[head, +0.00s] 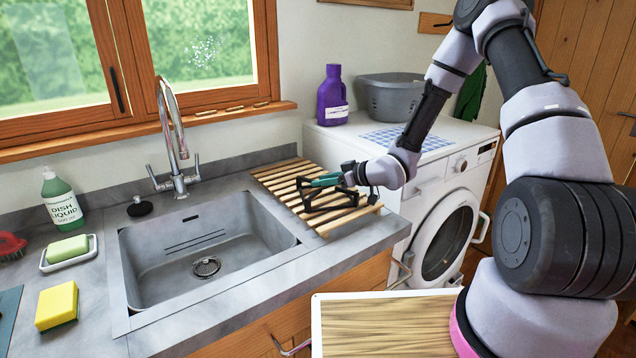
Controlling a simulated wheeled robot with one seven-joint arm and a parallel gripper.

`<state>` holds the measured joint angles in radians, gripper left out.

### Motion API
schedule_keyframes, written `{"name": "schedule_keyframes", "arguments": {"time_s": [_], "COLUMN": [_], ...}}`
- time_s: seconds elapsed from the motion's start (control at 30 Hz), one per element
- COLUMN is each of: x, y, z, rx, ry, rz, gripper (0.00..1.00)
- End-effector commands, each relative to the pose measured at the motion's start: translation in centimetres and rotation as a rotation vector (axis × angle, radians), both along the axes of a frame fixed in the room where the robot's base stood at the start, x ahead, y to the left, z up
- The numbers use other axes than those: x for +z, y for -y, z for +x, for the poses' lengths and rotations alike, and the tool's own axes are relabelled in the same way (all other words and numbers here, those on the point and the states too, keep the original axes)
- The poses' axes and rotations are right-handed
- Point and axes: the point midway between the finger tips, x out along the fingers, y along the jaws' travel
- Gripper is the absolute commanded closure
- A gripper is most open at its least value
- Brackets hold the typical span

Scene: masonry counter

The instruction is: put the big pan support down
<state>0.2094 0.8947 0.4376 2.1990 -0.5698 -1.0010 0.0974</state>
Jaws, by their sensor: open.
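The big pan support (328,207) is a black frame. It appears to lie on the slatted wooden rack (284,171) to the right of the sink. My gripper (322,181) reaches in from the right, low over the rack. Its jaws are open, with dark green parts near the tips. The gripper is right at the pan support and overlaps its back part in the picture. I cannot tell whether the jaws still touch it.
The sink (150,262) is empty, left of the rack. A dish liquid bottle (62,200), a green soap bar (67,248) and a yellow sponge (57,305) stand farther left. A washing machine (445,235) with a purple bottle (332,98) and grey basin (390,98) stands behind right.

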Motion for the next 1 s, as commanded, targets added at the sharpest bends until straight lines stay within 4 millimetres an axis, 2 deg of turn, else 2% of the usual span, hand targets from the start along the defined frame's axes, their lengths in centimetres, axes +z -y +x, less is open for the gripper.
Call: {"name": "schedule_keyframes", "arguments": {"time_s": [0.1, 0.3, 0.57, 0.8, 0.87, 1.0], "x": [1.1, 2.7, 3.7, 4.4, 5.1, 8.2], "y": [2.3, 5.4, 7.3, 8.6, 9.9, 13.8], "z": [-1.3, -3.5, -4.9, -4.2, -3.6, -2.5], "rx": [-0.004, -0.003, -0.001, -0.041, -0.084, -0.240], "ry": [0.001, 0.000, 0.001, -0.013, -0.028, -0.076], "rz": [-0.001, -0.001, 0.001, -0.070, -0.129, -0.287], "gripper": [0.59, 0.59, 0.59, 0.59, 0.59, 0.59]}}
